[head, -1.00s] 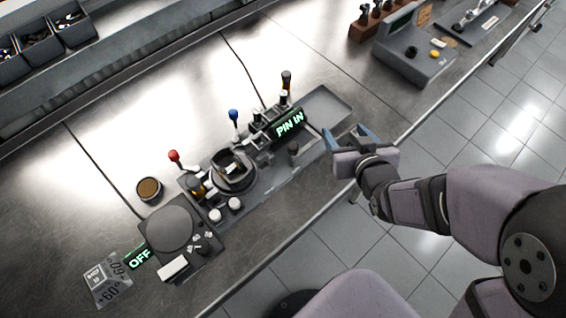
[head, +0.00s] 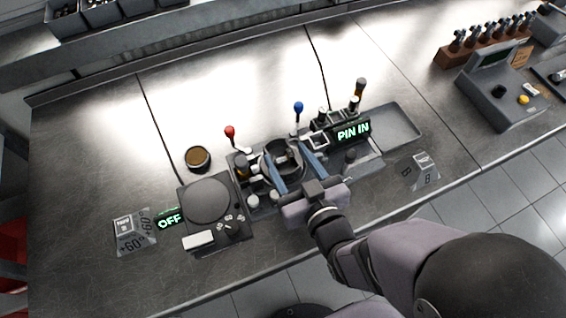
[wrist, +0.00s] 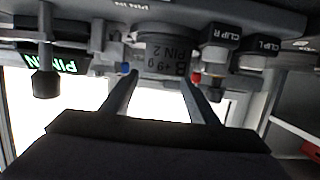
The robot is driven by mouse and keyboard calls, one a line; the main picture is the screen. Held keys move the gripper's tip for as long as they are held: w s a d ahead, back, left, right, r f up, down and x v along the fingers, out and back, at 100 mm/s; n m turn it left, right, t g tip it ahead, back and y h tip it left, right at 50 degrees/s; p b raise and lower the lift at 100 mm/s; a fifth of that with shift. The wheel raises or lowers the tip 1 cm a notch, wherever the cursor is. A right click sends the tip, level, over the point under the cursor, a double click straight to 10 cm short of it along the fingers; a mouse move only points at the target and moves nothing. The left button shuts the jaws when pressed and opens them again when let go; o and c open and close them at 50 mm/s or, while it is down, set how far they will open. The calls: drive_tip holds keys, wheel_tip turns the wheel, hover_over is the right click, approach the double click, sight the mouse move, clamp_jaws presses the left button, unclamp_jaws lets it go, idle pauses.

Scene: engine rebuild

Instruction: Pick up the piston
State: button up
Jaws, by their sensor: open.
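The piston (head: 286,158) appears to be the dark round part seated in the ring-shaped holder in the middle of the bench fixture. Whether the fingers touch the part cannot be told.
Red-knobbed (head: 230,132) and blue-knobbed (head: 298,107) levers stand behind the holder. A lit "PIN IN" sign (head: 353,131) and an empty tray (head: 395,127) are right. A dark round plate (head: 208,200) and "OFF" sign (head: 169,218) are left. Clear bench lies behind.

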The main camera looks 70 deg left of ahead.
sight(275, 141)
drive_tip(key=shift+s+a+f+p, duration=0.25)
drive_tip(key=shift+a+f+p, duration=0.25)
drive_tip(key=shift+a+f, duration=0.7)
drive_tip(key=shift+p+x, duration=0.6)
drive_tip(key=shift+x, duration=1.65)
drive_tip(key=shift+f, duration=0.1)
drive_tip(key=shift+c, duration=0.2)
drive_tip(key=c, duration=1.1)
drive_tip(key=shift+r, duration=0.25)
drive_tip(key=shift+a+r, duration=0.1)
drive_tip(key=shift+r, duration=0.6)
wheel_tip(275, 141, up, 8)
drive_tip(key=b, duration=0.1)
drive_tip(key=shift+r, duration=0.2)
